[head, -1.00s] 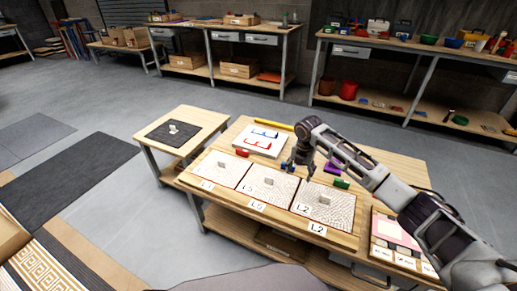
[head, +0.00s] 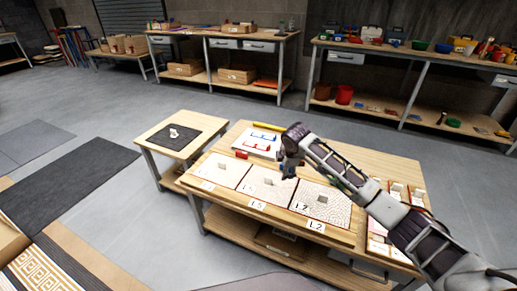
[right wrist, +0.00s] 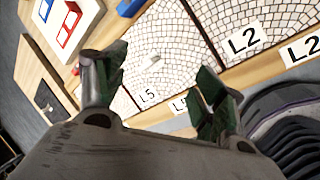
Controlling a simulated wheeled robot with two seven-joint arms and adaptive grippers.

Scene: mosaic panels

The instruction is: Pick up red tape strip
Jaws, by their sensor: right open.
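A small red piece (head: 242,154), which looks like the red tape strip, lies on the table at the back edge of the left mosaic panel (head: 214,170). It is too small to tell its exact shape. My right gripper (head: 288,173) is over the back of the middle panel (head: 262,190), to the right of the red piece and apart from it. In the right wrist view its fingers (right wrist: 160,95) are spread with nothing between them, above a panel labelled L5. My left gripper is not in view.
A white board (head: 258,143) with red and blue outlines lies behind the panels. A blue block (right wrist: 130,7) shows in the right wrist view. Small light blocks stand on the panels. A side table (head: 205,124) with a dark mat stands to the left.

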